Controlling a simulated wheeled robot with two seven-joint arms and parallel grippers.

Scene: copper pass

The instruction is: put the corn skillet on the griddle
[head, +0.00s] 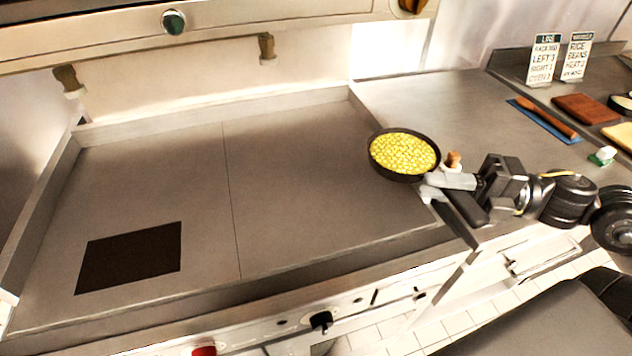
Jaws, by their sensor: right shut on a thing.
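The corn skillet (404,154) is a dark round pan filled with yellow corn, at the right edge of the griddle in the head view. My right gripper (432,186) is shut on the skillet at its lower right side, where the handle is mostly hidden by the fingers. The skillet overlaps the griddle's right rim in the picture; I cannot tell whether it touches the surface. The griddle (290,170) is a wide grey plate with a raised rim and a thin seam down the middle. My left gripper is not in view.
A dark square patch (130,258) lies on the griddle's left half; the rest of its surface is clear. On the right counter (450,90) are two sign cards (544,60), a blue mat (545,122) with a brown utensil, and a brown board (583,109). Knobs (321,321) line the front.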

